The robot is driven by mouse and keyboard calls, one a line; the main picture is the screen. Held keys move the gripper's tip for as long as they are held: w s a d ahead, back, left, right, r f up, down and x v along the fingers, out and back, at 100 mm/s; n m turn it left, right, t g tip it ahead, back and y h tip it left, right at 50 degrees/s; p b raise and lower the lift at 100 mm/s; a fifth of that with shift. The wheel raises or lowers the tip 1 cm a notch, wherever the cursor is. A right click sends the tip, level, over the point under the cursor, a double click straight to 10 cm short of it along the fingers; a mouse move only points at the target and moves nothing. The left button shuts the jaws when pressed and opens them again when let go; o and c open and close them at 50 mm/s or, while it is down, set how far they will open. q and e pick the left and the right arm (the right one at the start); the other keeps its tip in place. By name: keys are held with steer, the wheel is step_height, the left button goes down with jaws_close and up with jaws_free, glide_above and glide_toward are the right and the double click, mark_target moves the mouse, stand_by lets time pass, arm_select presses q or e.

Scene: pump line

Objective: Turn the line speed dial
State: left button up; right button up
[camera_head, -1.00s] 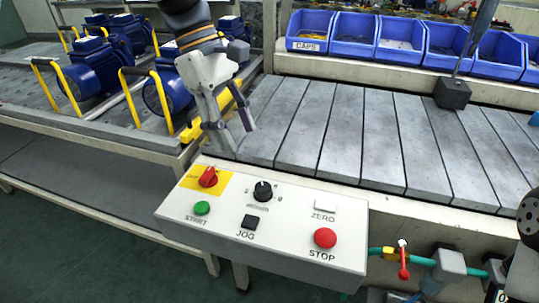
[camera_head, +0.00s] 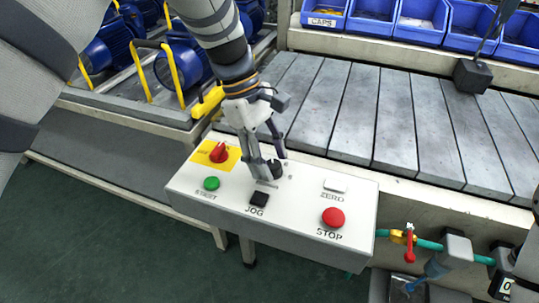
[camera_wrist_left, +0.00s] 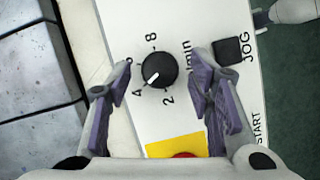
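The line speed dial (camera_wrist_left: 159,71) is a round black knob with a white pointer mark on the white control panel (camera_head: 300,213). In the left wrist view its pointer is turned toward the side of the printed 4, and 2, 4 and 8 are readable around it. My left gripper (camera_wrist_left: 158,88) is open, with its two purple-padded fingers on either side of the dial and a gap visible at each. In the head view my left gripper (camera_head: 268,172) is down at the panel and partly hides the dial (camera_head: 273,168). My right gripper is not identifiable in view.
Near the dial are the red switch on yellow (camera_head: 219,152), green START button (camera_head: 211,183), black JOG button (camera_head: 259,199), ZERO button (camera_head: 335,185) and red STOP button (camera_head: 333,217). A slatted conveyor (camera_head: 350,110) lies behind. A dark block (camera_head: 473,75) hangs over it.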

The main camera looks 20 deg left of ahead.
arm_select(q)
jaws_close()
